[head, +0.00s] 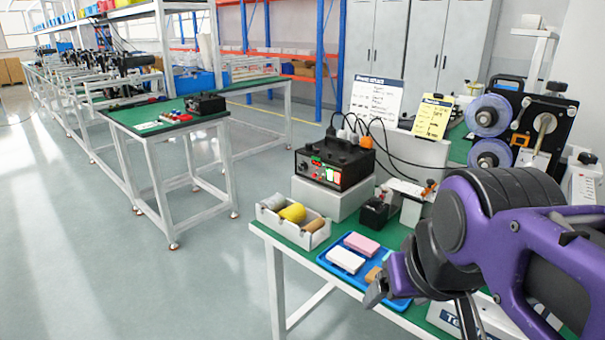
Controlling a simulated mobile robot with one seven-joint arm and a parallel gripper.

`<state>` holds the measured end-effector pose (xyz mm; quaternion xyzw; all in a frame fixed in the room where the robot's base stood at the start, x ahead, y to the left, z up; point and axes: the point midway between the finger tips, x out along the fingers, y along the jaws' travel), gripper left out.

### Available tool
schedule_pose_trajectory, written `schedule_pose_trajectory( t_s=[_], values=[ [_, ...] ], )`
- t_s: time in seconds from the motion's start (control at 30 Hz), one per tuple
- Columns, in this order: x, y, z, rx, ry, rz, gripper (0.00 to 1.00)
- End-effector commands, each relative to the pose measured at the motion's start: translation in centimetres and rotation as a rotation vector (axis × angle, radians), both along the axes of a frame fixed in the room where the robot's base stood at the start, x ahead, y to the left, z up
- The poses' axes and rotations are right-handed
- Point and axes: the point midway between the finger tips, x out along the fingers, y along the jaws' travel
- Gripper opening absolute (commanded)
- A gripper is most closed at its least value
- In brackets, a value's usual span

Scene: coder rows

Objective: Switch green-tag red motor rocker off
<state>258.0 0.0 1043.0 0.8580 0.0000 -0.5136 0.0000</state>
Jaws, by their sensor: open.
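A black control box (334,163) stands on a white block at the back of the green-topped bench. Its front panel carries small green and red lit parts (324,171), with red at the right. They are too small to tell which rocker has the green tag or which way it is set. My gripper (405,297) is at the lower right, in front of and below the box, over the blue tray. It is open and apart from the box. My purple and black arm hides part of the bench at the right.
A blue tray (325,257) with pink and white blocks lies in front. A small black device (374,214) and cables are near the box. Spool machinery (545,125) stands at the right. Another bench (150,112) is at the left.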

Motion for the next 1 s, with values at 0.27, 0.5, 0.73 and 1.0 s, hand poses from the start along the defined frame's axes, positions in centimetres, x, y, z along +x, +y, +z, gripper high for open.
schedule_pose_trajectory(
  t_s=[0.27, 0.5, 0.73, 1.0],
  values=[
    [-0.01, 0.00, -0.07, 0.000, 0.000, 0.000, 0.23],
    [0.00, 0.00, -0.07, 0.000, 0.000, 0.000, 0.00],
    [0.00, 0.00, -0.06, 0.000, 0.000, 0.000, 0.00],
    [0.00, 0.00, -0.06, 0.000, 0.000, 0.000, 0.00]
  ],
)
